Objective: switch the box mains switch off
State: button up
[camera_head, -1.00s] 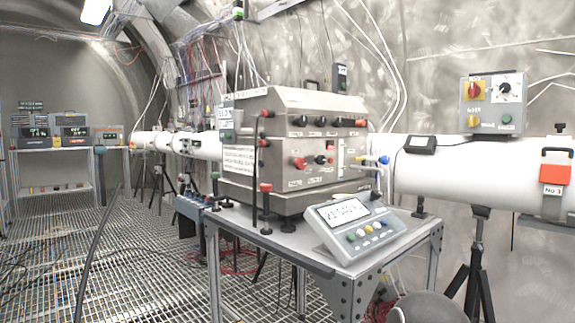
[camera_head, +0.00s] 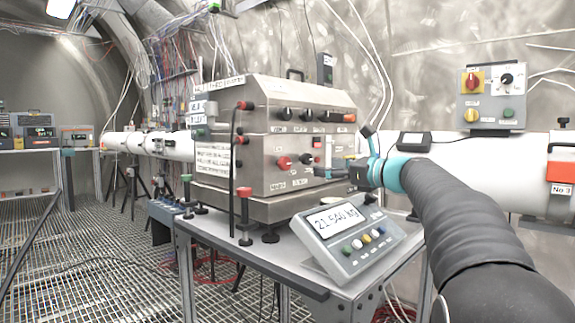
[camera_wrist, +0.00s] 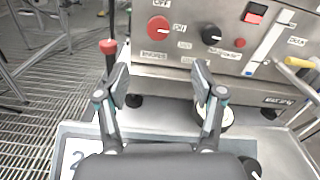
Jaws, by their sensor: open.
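The steel box (camera_head: 280,150) stands on a metal table. On its lower front panel is a red rotary knob (camera_head: 284,162), which also shows in the wrist view (camera_wrist: 158,28) with ON and OFF lettering near it. The small label below it is too blurred to read. To its right are a black knob (camera_wrist: 211,34) and a red rectangular switch (camera_wrist: 255,14). My gripper (camera_wrist: 160,85) is open and empty, its fingers apart, in front of and below the red knob without touching it. In the head view my gripper (camera_head: 335,173) is near the box's right front, partly hidden by its own wrist.
A scale display (camera_head: 345,230) with coloured buttons sits at the table's front. A yellow-tipped lever (camera_wrist: 300,62) sticks out at the right. A grey switch box (camera_head: 492,98) sits on the white pipe behind.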

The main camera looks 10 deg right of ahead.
aim_at(287, 163)
jog(key=p+x, duration=0.1)
jog(key=x, duration=1.3)
jog(key=shift+s+a+p, duration=0.1)
jog(key=shift+p, duration=0.3)
jog(key=c, duration=1.1)
jog(key=shift+c, duration=0.2)
